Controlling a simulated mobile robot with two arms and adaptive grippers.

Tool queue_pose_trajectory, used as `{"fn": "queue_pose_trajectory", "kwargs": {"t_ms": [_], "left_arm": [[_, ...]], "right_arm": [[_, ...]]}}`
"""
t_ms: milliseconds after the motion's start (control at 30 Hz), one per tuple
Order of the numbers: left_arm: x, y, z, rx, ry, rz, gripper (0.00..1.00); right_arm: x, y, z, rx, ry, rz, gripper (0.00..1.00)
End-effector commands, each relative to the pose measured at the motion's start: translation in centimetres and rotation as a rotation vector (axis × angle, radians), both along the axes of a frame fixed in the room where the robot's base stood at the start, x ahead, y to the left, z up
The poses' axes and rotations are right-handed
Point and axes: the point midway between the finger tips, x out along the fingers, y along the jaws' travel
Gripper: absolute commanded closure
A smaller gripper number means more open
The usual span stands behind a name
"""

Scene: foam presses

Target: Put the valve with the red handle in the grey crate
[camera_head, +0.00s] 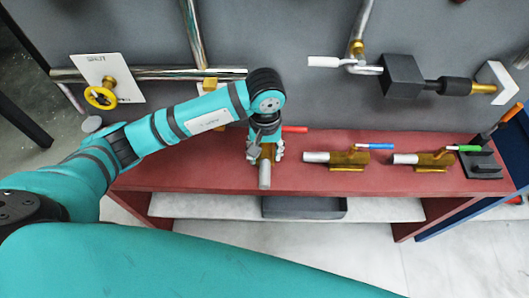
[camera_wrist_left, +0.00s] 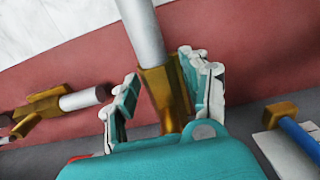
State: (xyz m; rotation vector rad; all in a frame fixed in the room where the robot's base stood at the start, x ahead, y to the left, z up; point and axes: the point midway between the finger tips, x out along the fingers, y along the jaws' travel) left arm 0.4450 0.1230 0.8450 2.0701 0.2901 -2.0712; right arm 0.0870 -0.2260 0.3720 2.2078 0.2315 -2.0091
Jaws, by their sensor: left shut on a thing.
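The valve with the red handle (camera_head: 294,129) has a brass body and a pale grey pipe end (camera_head: 264,178) that points toward me. My left gripper (camera_head: 265,151) reaches down from above and is shut on its brass body. In the left wrist view the fingers stand on both sides of the brass body (camera_wrist_left: 163,92), with the pipe end extending upward in the picture. I cannot tell whether the valve touches the red bench. The grey crate (camera_head: 303,208) is low under the front edge of the bench, partly hidden by it. My right gripper is not in view.
On the red bench (camera_head: 220,178), a blue-handled valve (camera_head: 348,159) and a green-handled valve (camera_head: 432,160) lie to the right. A dark stepped block (camera_head: 482,164) stands at the right end. Wall pipes and a yellow handwheel (camera_head: 99,97) are behind.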

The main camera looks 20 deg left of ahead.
Motion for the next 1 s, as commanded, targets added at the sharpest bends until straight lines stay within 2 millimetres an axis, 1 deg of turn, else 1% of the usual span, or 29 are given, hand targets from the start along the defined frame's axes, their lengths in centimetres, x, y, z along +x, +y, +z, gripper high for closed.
{"fn": "queue_pose_trajectory", "kwargs": {"t_ms": [100,233,367,633,767,800,933,967,1000], "left_arm": [[1.0,0.5,0.1,-0.001,-0.001,0.003,1.0],[0.7,0.5,-2.1,-0.001,0.006,0.001,1.0],[0.8,0.4,-3.3,-0.002,0.0,0.001,1.0],[0.9,0.5,-3.6,-0.001,-0.002,0.0,1.0],[0.9,0.5,-3.9,-0.001,-0.003,-0.001,1.0],[0.8,0.5,-3.9,0.0,-0.001,-0.001,0.49],[0.8,0.5,-3.9,0.0,0.0,0.0,0.32],[0.8,0.5,-3.9,0.0,0.0,0.0,0.3],[0.8,0.5,-3.9,0.0,0.0,0.0,0.3]], "right_arm": [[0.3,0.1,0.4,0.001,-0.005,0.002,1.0],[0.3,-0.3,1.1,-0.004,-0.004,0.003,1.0],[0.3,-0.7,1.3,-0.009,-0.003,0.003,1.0],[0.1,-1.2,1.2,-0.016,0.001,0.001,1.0],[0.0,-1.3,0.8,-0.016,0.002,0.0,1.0],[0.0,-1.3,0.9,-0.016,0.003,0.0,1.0],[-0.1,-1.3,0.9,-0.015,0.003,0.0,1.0],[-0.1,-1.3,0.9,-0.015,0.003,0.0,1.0],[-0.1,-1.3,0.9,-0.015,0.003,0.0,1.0]]}}
